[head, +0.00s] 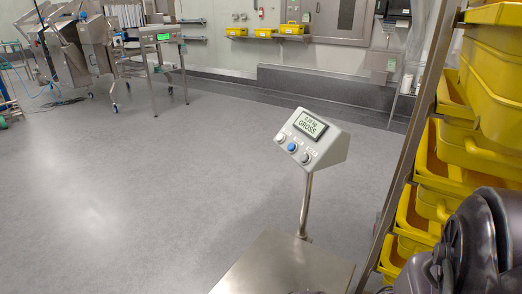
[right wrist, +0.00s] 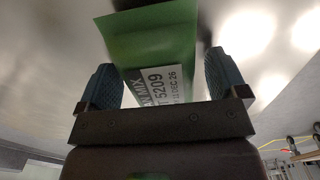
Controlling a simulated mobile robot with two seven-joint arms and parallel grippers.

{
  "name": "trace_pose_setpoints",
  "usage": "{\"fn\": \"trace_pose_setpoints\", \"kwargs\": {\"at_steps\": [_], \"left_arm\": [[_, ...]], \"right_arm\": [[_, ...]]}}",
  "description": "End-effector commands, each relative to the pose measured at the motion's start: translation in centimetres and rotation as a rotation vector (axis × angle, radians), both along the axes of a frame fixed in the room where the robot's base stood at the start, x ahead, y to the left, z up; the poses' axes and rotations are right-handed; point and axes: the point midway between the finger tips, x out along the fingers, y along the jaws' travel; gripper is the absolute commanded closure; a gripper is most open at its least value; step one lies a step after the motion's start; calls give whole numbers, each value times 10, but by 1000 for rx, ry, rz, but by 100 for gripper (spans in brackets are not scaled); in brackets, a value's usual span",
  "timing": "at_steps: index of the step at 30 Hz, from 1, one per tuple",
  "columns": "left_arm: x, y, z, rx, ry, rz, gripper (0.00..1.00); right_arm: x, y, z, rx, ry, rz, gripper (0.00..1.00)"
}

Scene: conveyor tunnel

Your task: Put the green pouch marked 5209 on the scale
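The green pouch (right wrist: 150,45) with a white label reading 5209 shows in the right wrist view, between the two fingers of my right gripper (right wrist: 163,85). The fingers are wide apart, with a gap between the pouch and the right-hand finger. The left-hand finger overlaps the pouch's edge; I cannot tell whether it touches. The scale's bare metal platform (head: 280,268) is at the bottom of the head view, with its display head (head: 311,138) on a post.
A rack of yellow bins (head: 497,95) stands close on the right, behind my dark right arm. A slanted metal rack post (head: 416,130) is beside the scale. Open grey floor (head: 150,190) lies to the left. Metal equipment (head: 90,45) stands at the far left.

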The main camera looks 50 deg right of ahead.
Motion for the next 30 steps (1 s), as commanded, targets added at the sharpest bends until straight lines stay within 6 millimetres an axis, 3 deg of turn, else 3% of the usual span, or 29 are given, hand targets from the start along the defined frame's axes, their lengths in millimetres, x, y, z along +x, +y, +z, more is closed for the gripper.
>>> {"fn": "trace_pose_setpoints", "kwargs": {"at_steps": [8, 14, 21, 30], "left_arm": [[2, 0, 4, 4, -3, 0, 100], [7, 1, 16, 4, -3, 6, 100], [0, 6, 16, -21, 29, 38, 100], [-15, 11, 9, -45, 76, 75, 100]], "right_arm": [[1, 0, 8, 0, -4, 0, 9], [6, 0, 43, 0, -15, 0, 9], [7, 0, 91, 0, -16, 0, 9], [2, 0, 121, 0, -5, 0, 9]]}}
